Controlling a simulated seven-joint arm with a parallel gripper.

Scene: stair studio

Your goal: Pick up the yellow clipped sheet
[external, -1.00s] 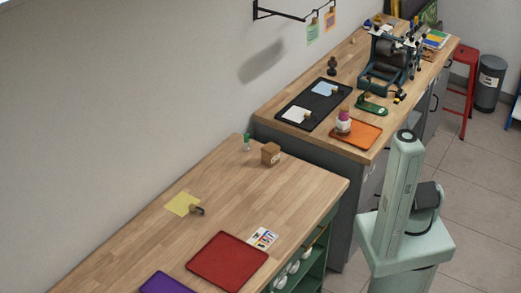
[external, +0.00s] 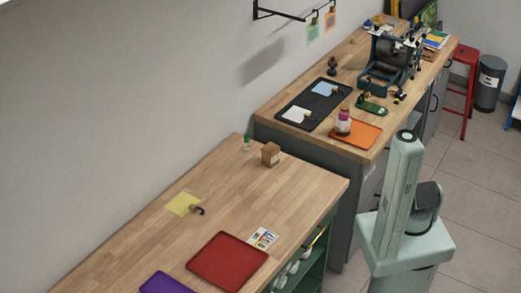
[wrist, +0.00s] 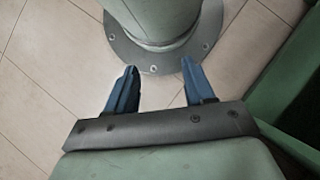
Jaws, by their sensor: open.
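The yellow clipped sheet (external: 181,203) lies on the near wooden worktop, toward the wall, with a dark clip (external: 197,210) at its right edge. My gripper (wrist: 157,75) shows in the wrist view with its two blue fingers apart and nothing between them. It points down toward the tiled floor and a round bolted green base, away from the worktop. The sheet is not in the wrist view, and my gripper's fingers are not visible in the external view.
A red tray (external: 227,262) and a purple tray (external: 165,284) lie right of and below the sheet. A colour card (external: 262,238), a small brown box (external: 270,154) and a green-capped bottle (external: 247,143) stand or lie farther along. The worktop around the sheet is mostly clear.

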